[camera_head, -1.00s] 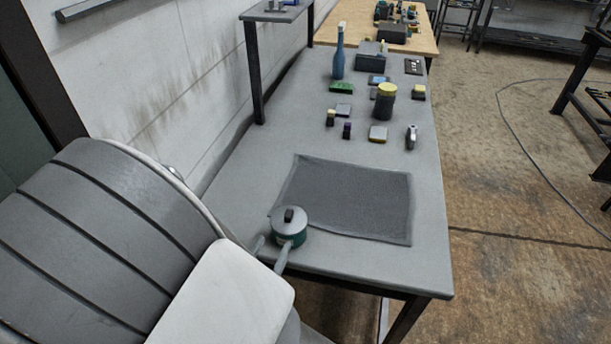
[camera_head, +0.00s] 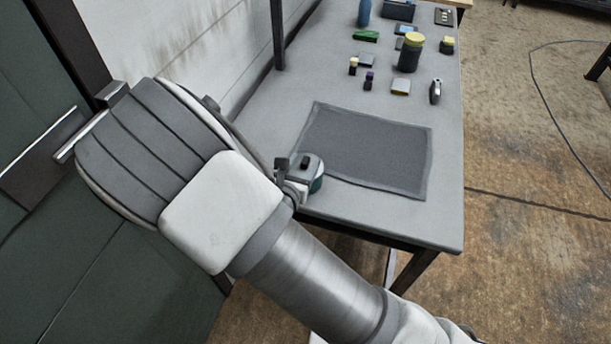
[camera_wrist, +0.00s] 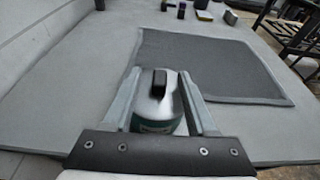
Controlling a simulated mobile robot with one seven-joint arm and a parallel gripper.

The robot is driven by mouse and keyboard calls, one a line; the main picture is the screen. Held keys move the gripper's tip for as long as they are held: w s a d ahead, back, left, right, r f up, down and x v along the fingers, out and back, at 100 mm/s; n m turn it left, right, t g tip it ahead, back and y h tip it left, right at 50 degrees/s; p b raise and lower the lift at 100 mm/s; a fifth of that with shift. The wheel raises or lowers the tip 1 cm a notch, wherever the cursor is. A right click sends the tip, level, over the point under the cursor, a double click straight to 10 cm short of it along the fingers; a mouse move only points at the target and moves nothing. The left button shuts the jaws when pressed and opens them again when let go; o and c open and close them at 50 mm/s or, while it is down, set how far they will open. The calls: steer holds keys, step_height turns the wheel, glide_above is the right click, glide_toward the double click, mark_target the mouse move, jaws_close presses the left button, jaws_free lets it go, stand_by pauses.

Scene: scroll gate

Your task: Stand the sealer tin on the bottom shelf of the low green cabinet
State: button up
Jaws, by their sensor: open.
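The sealer tin (camera_head: 316,174) is a small round tin with a grey lid, a black knob and a green side. It stands upright on the grey table by the near left corner of the dark mat. In the wrist view the tin (camera_wrist: 157,108) is between the two fingers of my gripper (camera_wrist: 159,74), which is open with a finger on each side. In the head view my gripper (camera_head: 291,180) is at the tin, partly hidden by my arm. Dark green panels (camera_head: 50,250) fill the left side; I cannot tell whether they are the low green cabinet. No bottom shelf shows.
The dark mat (camera_head: 368,150) lies flat and bare on the table (camera_head: 446,215). Behind it stand a yellow-lidded jar (camera_head: 410,53), a blue bottle (camera_head: 364,13) and several small items. A table post (camera_head: 278,35) and a wall are at the left. Open floor lies right.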

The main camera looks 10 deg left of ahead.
jaws_close()
stand_by(1.4)
